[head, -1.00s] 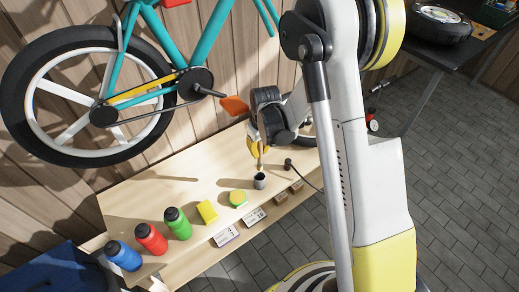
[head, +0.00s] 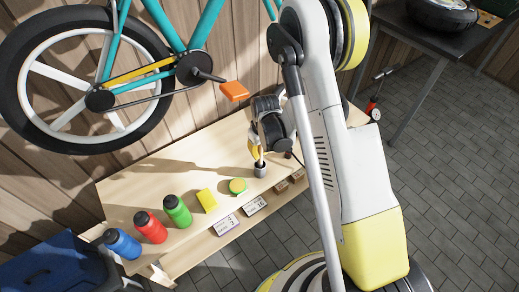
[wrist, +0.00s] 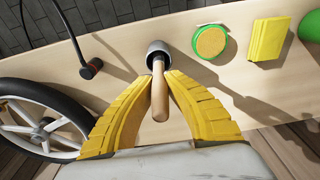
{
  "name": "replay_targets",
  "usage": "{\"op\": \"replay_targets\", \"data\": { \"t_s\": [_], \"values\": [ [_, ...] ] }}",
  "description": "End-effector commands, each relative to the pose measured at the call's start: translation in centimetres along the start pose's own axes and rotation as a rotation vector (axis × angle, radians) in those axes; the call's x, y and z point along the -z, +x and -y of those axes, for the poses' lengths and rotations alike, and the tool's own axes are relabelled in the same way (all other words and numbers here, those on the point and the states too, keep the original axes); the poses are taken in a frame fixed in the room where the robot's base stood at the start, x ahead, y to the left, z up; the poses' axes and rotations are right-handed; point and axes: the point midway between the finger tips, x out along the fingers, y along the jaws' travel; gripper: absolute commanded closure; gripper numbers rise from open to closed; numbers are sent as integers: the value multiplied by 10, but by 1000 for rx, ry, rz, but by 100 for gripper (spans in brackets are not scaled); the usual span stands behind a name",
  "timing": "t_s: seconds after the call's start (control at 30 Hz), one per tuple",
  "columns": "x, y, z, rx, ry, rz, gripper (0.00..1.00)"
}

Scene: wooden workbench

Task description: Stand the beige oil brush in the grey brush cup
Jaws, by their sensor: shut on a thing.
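My gripper (wrist: 160,76) is shut on the beige oil brush (wrist: 159,96), with one yellow finger on each side of its handle. The grey brush cup (wrist: 157,48) stands upright on the workbench, just beyond the fingertips. The brush's far end reaches the dark mouth of the cup and appears to be inside it; how deep is hidden. In the head view my gripper (head: 258,157) is right above the cup (head: 260,171), and the brush is mostly hidden by the fingers.
A green-rimmed round sponge or tin (wrist: 210,41) and a yellow block (wrist: 268,40) lie right of the cup in the wrist view. Red (head: 151,227), green (head: 177,211) and blue (head: 122,244) bottles stand further left in the head view. A bicycle (head: 105,90) hangs behind the bench (head: 150,180).

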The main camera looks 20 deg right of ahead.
Motion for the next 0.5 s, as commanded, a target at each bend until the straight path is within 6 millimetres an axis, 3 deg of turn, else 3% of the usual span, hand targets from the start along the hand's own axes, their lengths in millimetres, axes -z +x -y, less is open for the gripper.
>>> {"op": "replay_targets", "data": {
  "t_s": [0.43, 0.47, 0.5],
  "values": [
    [-1, 5, 0, 0, 0, 0, 100],
    [-1, 5, 0, 0, 0, 0, 81],
    [-1, 5, 0, 0, 0, 0, 69]
  ]
}}
